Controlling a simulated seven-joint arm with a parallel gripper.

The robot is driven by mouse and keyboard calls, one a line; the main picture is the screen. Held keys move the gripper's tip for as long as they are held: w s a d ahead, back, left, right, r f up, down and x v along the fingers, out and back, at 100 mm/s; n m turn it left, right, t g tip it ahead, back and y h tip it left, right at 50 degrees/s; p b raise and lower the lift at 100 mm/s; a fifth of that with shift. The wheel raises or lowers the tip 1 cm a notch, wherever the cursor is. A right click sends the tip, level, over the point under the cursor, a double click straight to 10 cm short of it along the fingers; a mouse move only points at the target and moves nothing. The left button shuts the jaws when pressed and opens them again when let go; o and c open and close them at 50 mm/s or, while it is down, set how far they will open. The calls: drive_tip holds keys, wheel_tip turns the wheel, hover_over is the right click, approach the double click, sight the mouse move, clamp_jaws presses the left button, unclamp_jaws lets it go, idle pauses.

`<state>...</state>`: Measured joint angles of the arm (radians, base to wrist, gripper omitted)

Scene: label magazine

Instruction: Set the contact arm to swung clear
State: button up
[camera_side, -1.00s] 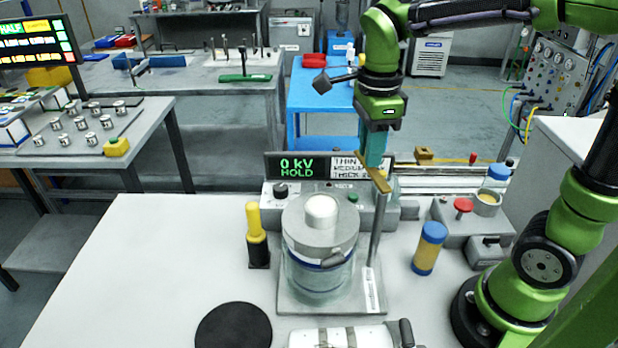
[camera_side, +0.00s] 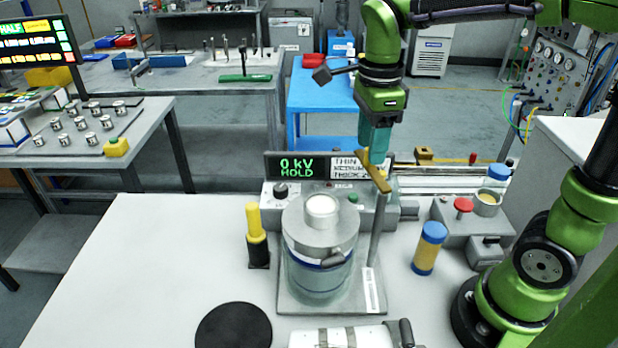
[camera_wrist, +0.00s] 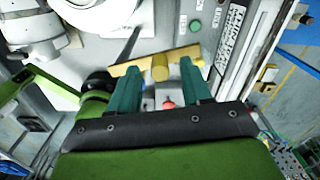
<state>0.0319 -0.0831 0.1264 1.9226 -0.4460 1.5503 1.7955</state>
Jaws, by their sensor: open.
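The contact arm (camera_side: 377,178) is a flat brass-coloured bar on top of a grey upright post (camera_side: 376,230), beside the lidded glass vessel (camera_side: 318,265). It points away to the back, not over the vessel's white top (camera_side: 321,206). In the wrist view the bar (camera_wrist: 187,53) lies crosswise, with a round brass knob (camera_wrist: 160,68) standing on it. My gripper (camera_side: 374,152) is just above the bar's far end. In the wrist view my gripper's teal fingers (camera_wrist: 160,72) are apart, with the knob showing in the gap near their tips. I cannot see contact.
A display (camera_side: 300,166) reading "0 kV HOLD" stands behind the vessel. A yellow-and-black handle (camera_side: 256,235) stands to its left, and a blue-capped yellow cylinder (camera_side: 428,248) to its right. A black disc (camera_side: 233,328) lies in front. The table's left part is clear.

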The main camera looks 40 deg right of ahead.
wheel_tip(320, 180, up, 16)
drive_tip(key=shift+f, duration=0.15)
idle(0.4)
drive_tip(key=f+n+t, duration=0.1)
drive_tip(key=f+n, duration=0.1)
drive_tip(key=n, duration=0.3)
drive_tip(key=f+n+t, duration=0.1)
drive_tip(key=f+n, duration=0.2)
drive_tip(key=n, duration=0.1)
drive_tip(key=f+n+t, duration=0.1)
drive_tip(key=f+n, duration=0.2)
drive_tip(key=n, duration=0.2)
drive_tip(key=shift+s+d+f+n, duration=0.2)
drive_tip(key=shift+s+d+n, duration=0.05)
drive_tip(key=shift+d+n, duration=0.05)
drive_tip(key=s+f+n+t+y, duration=0.2)
drive_tip(key=s+f+n+t, duration=0.2)
drive_tip(key=s+f+n, duration=0.2)
drive_tip(key=shift+s+a+f, duration=0.3)
drive_tip(key=shift+a+f, duration=0.1)
drive_tip(key=shift+f, duration=0.05)
